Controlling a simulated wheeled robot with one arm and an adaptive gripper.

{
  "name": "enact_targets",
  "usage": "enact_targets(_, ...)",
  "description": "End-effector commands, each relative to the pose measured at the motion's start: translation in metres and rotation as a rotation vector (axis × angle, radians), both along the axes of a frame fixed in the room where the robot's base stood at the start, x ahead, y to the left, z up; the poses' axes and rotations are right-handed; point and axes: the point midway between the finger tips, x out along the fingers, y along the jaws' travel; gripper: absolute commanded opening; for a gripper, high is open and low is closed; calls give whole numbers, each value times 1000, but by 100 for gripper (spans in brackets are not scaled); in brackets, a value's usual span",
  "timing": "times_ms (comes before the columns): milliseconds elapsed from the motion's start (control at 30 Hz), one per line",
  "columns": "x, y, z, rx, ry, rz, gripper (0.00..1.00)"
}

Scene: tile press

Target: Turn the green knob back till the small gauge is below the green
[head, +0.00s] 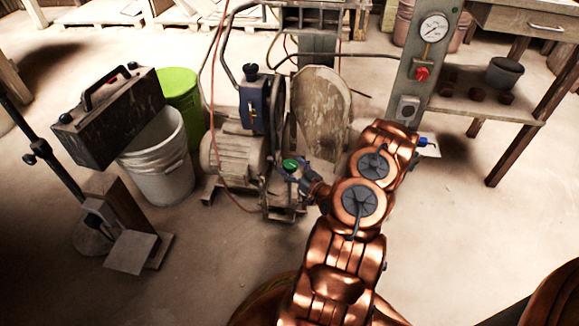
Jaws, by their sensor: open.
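The green knob (289,164) sits low on the machine, at its front right in the head view. My gripper (294,173) is at the knob, its jaws open; the picture is too small to tell whether they touch it. My copper-coloured arm reaches up from the bottom and covers part of the area right of the knob. I cannot make out a small gauge near the knob. A round white gauge (433,27) is on the grey post at the upper right, its reading too small to tell.
A red knob (421,73) is below the gauge on the post. The floor in front is clear.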

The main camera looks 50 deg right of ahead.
Motion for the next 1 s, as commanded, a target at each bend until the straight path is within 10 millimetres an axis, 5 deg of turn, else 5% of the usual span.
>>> enact_targets(533,13,-1,0,1,0,-1,78)
enact_targets(1000,13,-1,0,0,0,-1,29)
